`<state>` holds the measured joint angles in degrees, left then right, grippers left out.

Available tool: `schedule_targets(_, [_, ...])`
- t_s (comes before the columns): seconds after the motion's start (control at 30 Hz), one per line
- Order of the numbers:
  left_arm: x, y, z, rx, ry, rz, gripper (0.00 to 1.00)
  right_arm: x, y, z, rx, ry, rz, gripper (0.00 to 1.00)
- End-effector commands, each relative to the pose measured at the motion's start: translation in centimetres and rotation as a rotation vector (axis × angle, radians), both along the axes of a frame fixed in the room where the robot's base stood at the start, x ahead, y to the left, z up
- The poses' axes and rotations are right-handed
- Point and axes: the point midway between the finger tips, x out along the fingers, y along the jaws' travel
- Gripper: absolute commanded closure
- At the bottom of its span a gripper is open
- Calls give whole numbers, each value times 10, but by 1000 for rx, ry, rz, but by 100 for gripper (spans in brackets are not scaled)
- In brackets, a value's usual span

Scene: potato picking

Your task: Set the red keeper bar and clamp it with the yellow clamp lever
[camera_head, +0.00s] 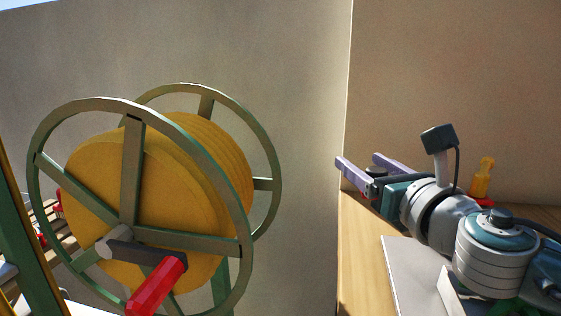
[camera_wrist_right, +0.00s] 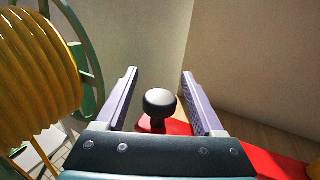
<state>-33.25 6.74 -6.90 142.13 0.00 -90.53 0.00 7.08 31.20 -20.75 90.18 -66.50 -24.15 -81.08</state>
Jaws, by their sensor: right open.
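A red bar (camera_wrist_right: 268,162), which looks like the keeper bar, lies below my right gripper in the wrist view. A black round knob (camera_wrist_right: 160,102) stands up from the red part between the fingers. My right gripper (camera_head: 357,158) is open, and its two lilac fingers (camera_wrist_right: 159,73) are on either side of the knob without visible contact. In the head view, the knob (camera_head: 376,170) is partly hidden by the gripper. A yellow upright handle (camera_head: 482,178), likely the clamp lever, stands behind my right wrist on a red base. My left gripper is not in view.
A large reel of yellow hose (camera_head: 215,150) with green wheels and a red crank handle (camera_head: 160,285) stands at left. A wooden top (camera_head: 355,260) with a grey plate (camera_head: 410,270) lies below my right arm. Walls close off the back.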

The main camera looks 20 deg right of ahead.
Motion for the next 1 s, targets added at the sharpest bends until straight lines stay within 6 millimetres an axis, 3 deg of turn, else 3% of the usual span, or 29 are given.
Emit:
schedule_targets(0.3, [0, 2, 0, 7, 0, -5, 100, 2, 0, 0, 1, 0, 0, 32])
schedule_targets(0.9, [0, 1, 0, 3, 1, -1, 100, 2, 0, 0, 1, 0, 0, 99])
schedule_targets(1.0, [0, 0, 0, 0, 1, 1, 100, 2, 0, 0, 1, 0, 0, 100])
